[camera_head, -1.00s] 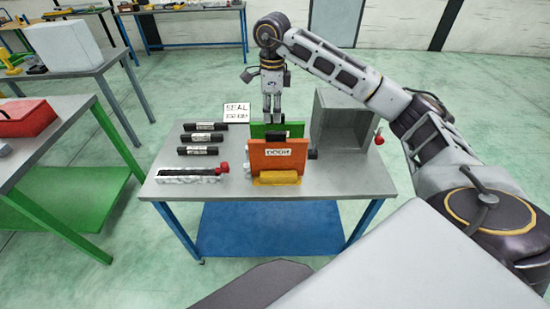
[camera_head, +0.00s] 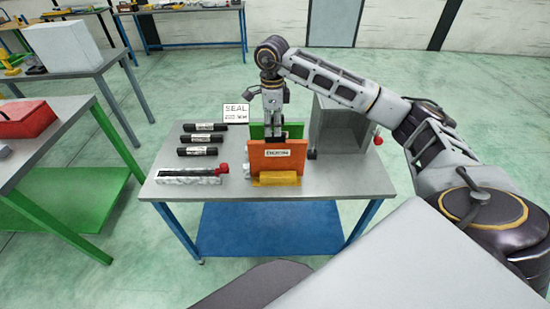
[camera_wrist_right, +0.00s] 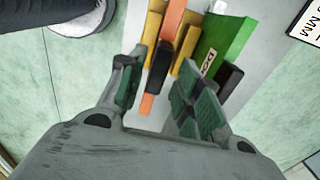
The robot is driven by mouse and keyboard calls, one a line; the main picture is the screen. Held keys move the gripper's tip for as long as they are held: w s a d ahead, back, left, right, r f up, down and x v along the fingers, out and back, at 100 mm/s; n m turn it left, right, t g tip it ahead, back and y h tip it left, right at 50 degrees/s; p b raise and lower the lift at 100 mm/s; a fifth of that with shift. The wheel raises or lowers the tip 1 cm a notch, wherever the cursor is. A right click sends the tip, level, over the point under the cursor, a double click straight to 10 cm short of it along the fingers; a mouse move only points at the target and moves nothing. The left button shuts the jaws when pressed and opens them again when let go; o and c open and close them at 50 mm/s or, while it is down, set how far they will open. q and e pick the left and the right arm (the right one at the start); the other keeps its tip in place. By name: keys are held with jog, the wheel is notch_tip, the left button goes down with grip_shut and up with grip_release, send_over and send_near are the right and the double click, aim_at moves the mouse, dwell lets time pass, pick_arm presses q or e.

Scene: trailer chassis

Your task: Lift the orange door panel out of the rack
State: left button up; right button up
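The orange door panel (camera_head: 275,163) stands upright at the front of a yellow rack (camera_head: 277,178) on the grey table. It has a white label. In the right wrist view the orange panel (camera_wrist_right: 174,18) runs between yellow rack parts, with a black block (camera_wrist_right: 160,66) on it. My right gripper (camera_head: 272,128) points down above the panels. In the wrist view its fingers (camera_wrist_right: 157,95) are apart, one on either side of the orange panel's line; no grip shows, and the exact height is unclear. My left gripper is not in view.
A green panel (camera_head: 257,130) stands just behind the orange one. Several black cylinders (camera_head: 198,139) and a light tray (camera_head: 188,176) lie to the left. A grey open box (camera_head: 340,128) stands on the right. The table's front right is clear.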

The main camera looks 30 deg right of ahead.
aim_at(273, 134)
jog(key=shift+f, duration=1.9)
jog(key=shift+f, duration=0.15)
jog(key=shift+s+d+f+p, duration=0.15)
jog(key=shift+d+f+p, duration=0.1)
jog(key=shift+f+p, duration=0.55)
jog(key=shift+d+f, duration=0.1)
jog(key=shift+f, duration=0.85)
jog(key=shift+f+p, duration=0.3)
jog(key=shift+f, duration=0.4)
grip_shut()
